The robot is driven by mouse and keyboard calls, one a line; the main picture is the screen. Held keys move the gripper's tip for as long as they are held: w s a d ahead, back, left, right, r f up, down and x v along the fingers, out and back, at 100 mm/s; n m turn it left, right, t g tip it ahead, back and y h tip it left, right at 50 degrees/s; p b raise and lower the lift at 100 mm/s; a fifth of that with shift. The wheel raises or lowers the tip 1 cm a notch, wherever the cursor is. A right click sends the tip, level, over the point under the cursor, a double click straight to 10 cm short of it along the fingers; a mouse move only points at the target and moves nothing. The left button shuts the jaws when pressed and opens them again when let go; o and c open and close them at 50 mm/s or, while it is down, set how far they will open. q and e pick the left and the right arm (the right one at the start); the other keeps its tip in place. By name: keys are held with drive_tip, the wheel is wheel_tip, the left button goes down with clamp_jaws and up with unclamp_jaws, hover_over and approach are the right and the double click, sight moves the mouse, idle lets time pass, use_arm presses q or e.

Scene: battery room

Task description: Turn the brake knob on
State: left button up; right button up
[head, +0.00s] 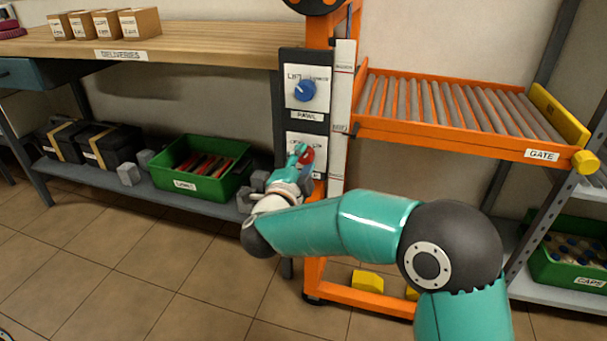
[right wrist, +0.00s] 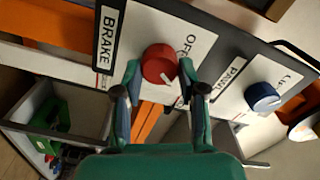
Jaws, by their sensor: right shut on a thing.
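My right gripper (right wrist: 159,72) is shut on the knob, one finger on each side. In the head view the red knob (head: 307,156) is partly hidden by my right gripper (head: 302,157), on the lower plate of the dark panel (head: 290,121). Lettering on the plate is partly covered. My left gripper is not in view.
The blue PAWL knob (head: 304,91) is just above the red knob; it also shows in the right wrist view (right wrist: 262,97). An orange post and roller conveyor (head: 450,105) with a GATE label stand to the right. A green bin (head: 200,165) sits on the low left shelf.

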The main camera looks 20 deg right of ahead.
drive_tip(key=shift+s+d+f+m+b, duration=0.1)
drive_tip(key=shift+f+m+b, duration=0.05)
drive_tip(key=shift+m+b, duration=0.35)
drive_tip(key=shift+d+f+m+b, duration=0.1)
drive_tip(key=shift+m+b, duration=0.25)
drive_tip(key=shift+m, duration=0.25)
drive_tip(key=o, duration=1.1)
drive_tip(key=shift+o, duration=0.2)
drive_tip(key=shift+r, duration=0.1)
drive_tip(key=shift+a, duration=0.1)
drive_tip(key=shift+s+a, duration=0.35)
drive_tip(key=shift+s, duration=0.05)
drive_tip(key=v, duration=1.1)
